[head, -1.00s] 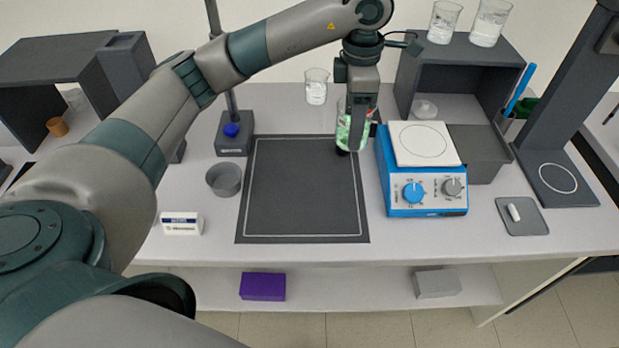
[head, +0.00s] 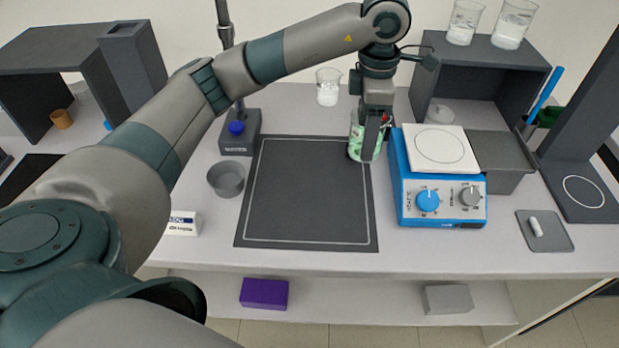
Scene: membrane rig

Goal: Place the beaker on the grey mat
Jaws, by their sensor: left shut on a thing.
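The beaker (head: 355,150) is clear glass with green contents, upright near the far right corner of the grey mat (head: 308,195). My left gripper (head: 371,140) comes down from above and is shut on the beaker, partly covering it. The beaker's base looks at or just above the mat's far right edge; I cannot tell whether it touches. The mat is dark grey with a thin white border line, and is otherwise bare. My right gripper is not in the head view.
A blue hotplate stirrer (head: 437,190) stands right of the mat, close to the beaker. A grey round dish (head: 226,179) and a stand with a blue knob (head: 239,130) are on the left. Another beaker (head: 328,88) stands behind. A grey shelf unit (head: 470,52) holds two beakers on top.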

